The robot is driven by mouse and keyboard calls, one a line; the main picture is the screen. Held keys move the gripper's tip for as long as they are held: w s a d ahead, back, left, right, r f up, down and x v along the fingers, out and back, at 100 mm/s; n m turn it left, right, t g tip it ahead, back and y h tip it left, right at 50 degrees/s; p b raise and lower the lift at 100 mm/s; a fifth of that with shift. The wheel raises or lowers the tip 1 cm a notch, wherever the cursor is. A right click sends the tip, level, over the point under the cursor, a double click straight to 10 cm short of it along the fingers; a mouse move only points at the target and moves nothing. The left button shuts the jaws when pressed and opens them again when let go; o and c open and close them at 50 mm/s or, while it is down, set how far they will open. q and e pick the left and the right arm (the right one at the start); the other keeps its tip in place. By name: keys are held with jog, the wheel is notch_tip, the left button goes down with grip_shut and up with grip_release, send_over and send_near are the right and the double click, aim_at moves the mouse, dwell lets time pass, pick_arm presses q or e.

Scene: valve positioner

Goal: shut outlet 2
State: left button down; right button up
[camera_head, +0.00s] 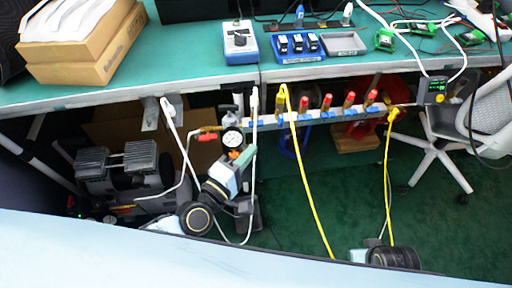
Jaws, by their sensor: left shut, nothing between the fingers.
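A pale manifold bar (319,116) runs under the bench's front edge, with several valves with red and brass tops. Small blue tags sit along it, too small to read, so I cannot tell which valve is outlet 2. One valve (305,104) stands just right of the yellow hose's upper end, another (327,103) to its right. My left gripper (246,154) is shut and empty, below and left of the bar, in front of the pressure gauge (232,138). It is apart from the red-topped valves. My right gripper does not show; only a part of its arm appears low at the right.
Yellow hoses (310,185) and white tubes (189,150) hang below the bench (140,84). A compressor (125,165) stands at the left and a chair (440,150) at the right. Cartons and instruments lie on top. Green floor between the hoses is clear.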

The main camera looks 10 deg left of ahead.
aim_at(278, 121)
pick_arm(q)
jog(key=b+x, duration=0.1)
jog(key=x, duration=0.8)
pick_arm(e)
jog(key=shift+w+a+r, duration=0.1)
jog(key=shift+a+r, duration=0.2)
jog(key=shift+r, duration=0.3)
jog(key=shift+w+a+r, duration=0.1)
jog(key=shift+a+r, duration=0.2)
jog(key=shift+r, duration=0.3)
pick_arm(q)
jog(key=shift+a+f, duration=0.1)
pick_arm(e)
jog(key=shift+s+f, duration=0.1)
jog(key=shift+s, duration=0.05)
